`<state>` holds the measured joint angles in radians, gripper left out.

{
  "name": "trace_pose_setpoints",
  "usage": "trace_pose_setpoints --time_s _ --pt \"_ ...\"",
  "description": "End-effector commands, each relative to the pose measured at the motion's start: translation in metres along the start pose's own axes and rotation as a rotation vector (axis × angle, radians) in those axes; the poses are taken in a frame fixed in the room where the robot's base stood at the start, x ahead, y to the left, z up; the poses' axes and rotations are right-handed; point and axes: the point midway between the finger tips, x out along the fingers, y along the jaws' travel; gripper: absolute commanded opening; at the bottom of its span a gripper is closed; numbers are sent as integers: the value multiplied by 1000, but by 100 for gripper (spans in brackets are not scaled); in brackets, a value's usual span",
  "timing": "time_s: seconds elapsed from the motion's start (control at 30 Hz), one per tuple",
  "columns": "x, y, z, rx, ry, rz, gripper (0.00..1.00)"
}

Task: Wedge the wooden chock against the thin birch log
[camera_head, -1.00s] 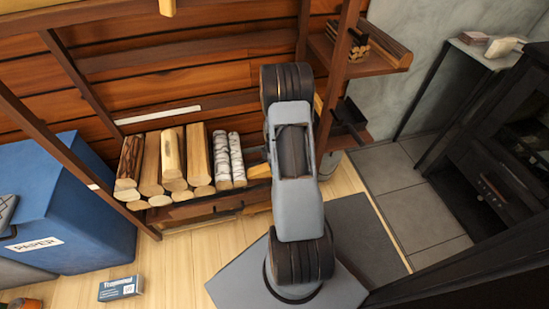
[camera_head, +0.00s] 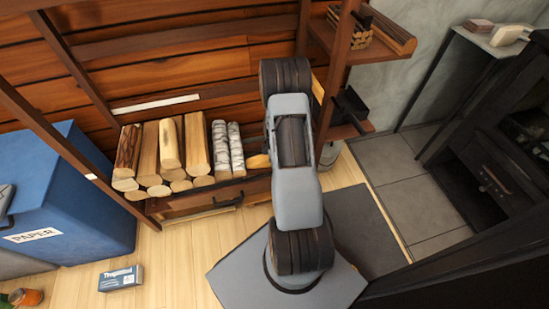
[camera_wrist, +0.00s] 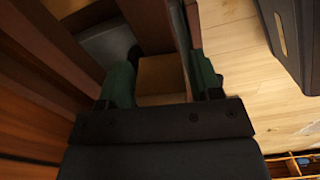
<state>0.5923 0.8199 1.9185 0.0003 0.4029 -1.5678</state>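Two white-barked birch logs lie side by side at the right end of the firewood row. The thin birch log (camera_head: 236,148) looks like the right one. The wooden chock (camera_head: 258,161), a pale block, shows just right of its front end, partly behind my arm; I cannot tell whether they touch. In the wrist view the chock (camera_wrist: 162,76) sits between the green fingers of my gripper (camera_wrist: 163,82), which appear closed on its sides. In the head view my arm hides the gripper.
Several brown logs (camera_head: 170,145) fill the rack left of the birch logs. A drawer (camera_head: 215,203) lies below them. A rack post (camera_head: 335,75) and side shelves stand right of my arm. A blue paper bin (camera_head: 75,200) stands left. A small box (camera_head: 120,279) lies on the floor.

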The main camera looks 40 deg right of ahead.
Motion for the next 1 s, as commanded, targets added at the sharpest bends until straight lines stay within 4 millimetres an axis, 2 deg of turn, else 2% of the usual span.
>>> trace_pose_setpoints --time_s 0.07,0.37,0.4,0.63,0.7,1.0 --pt "0 0 0 0 0 0 51" --pt "0 0 0 0 0 0 22" --pt "0 0 0 0 0 0 50" --pt "0 0 0 0 0 0 72" --pt "0 0 0 0 0 0 76" --pt "-7 0 0 0 0 1 76"
